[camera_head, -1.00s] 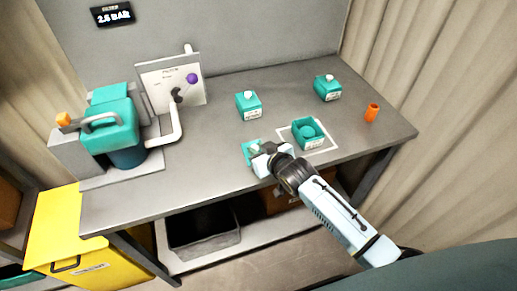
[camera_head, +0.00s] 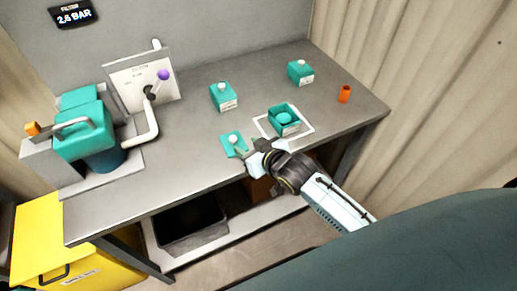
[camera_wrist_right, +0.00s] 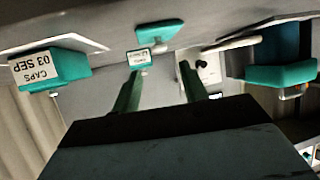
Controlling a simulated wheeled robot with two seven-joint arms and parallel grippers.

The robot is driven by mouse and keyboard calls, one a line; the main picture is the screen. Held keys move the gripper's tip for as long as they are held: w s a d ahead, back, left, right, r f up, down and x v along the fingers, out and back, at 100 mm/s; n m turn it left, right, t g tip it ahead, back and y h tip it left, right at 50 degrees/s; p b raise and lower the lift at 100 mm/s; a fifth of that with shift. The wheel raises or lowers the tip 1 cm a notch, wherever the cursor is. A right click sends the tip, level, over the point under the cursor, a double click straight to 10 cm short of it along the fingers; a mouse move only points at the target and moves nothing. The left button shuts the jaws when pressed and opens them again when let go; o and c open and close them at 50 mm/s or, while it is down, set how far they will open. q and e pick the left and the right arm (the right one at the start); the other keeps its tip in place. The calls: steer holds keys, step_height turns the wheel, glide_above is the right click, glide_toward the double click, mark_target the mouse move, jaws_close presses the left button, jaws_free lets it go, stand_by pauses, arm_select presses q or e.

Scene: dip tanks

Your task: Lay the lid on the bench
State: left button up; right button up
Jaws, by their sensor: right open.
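The lid (camera_head: 231,142), a flat teal square with a pale knob, lies on the bench (camera_head: 190,150) near its front edge. My right gripper (camera_head: 247,148) is open just to the right of the lid, with the knob clear of the fingers. In the right wrist view the lid (camera_wrist_right: 158,33) shows beyond the two spread fingers, with nothing between them. The open teal box (camera_head: 287,127) stands in a white outlined square, a round teal thing inside it. My left gripper is not in view.
Two closed teal boxes (camera_head: 224,103) (camera_head: 300,76) with pale knobs stand farther back. An orange cup (camera_head: 345,94) is near the right end. A teal tank unit (camera_head: 85,135) and a panel with a purple knob (camera_head: 163,75) fill the left. Bench left of the lid is clear.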

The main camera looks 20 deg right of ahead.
steer(key=shift+v, duration=2.45)
